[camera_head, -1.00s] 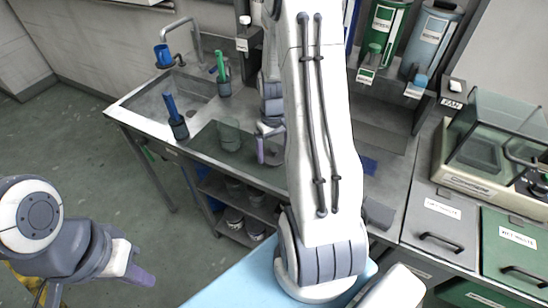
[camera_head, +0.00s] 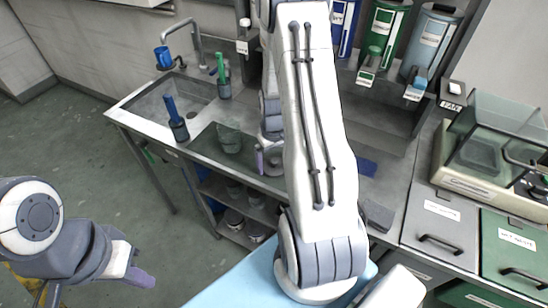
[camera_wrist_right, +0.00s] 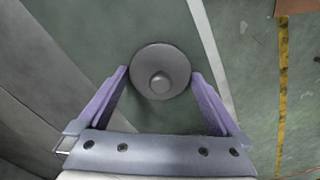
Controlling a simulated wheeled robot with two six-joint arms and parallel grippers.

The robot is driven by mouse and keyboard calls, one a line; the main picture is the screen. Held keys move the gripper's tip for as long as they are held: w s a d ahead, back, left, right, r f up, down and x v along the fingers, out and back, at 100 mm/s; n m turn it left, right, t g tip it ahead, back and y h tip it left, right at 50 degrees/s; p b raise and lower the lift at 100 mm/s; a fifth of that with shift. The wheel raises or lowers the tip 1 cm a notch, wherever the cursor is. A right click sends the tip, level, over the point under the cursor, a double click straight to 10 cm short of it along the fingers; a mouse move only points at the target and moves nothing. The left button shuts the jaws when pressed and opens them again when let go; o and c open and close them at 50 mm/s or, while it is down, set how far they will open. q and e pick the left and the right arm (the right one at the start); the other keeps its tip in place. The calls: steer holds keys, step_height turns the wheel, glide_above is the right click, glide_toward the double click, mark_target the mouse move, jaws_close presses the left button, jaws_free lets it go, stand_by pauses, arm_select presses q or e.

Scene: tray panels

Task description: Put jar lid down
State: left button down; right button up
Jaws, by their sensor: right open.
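The jar lid (camera_wrist_right: 160,72) is a round grey disc with a central knob. In the right wrist view it lies knob up over a dark green surface, between and just ahead of the fingertips. My right gripper (camera_wrist_right: 160,76) is open around its near side, with a purple finger on each side. In the head view the lid (camera_head: 273,161) shows partly beside a purple finger, the rest hidden by my right arm. A clear jar (camera_head: 229,140) stands to its left on the counter. My left gripper (camera_head: 140,278) hangs low at left, away from the counter; its jaw opening is unclear.
The steel counter (camera_head: 140,112) holds a sink, a blue-handled holder (camera_head: 177,122) and a green-handled holder (camera_head: 222,80). Dispensers (camera_head: 382,35) stand at the back. A glass-covered device (camera_head: 490,140) is at right. The counter's front edge lies close to the lid.

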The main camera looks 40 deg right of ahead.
mark_target(274, 160)
step_height(274, 160, up, 12)
steer(key=s+a+r+n, duration=0.1)
steer(key=a+r+n, duration=0.1)
steer(key=a, duration=0.7)
steer(key=s+a+r+n, duration=0.1)
steer(key=a+r+n, duration=0.1)
steer(key=a, duration=0.7)
steer(key=s+a+r+n, duration=0.1)
steer(key=s+a+n, duration=0.1)
steer(key=s+a, duration=0.4)
steer(key=s+a+r+n+y, duration=0.1)
steer(key=s+a+n, duration=0.2)
steer(key=s+a, duration=0.4)
steer(key=shift+s+r+b, duration=0.25)
steer(key=shift+s+b, duration=0.2)
steer(key=shift+s, duration=0.45)
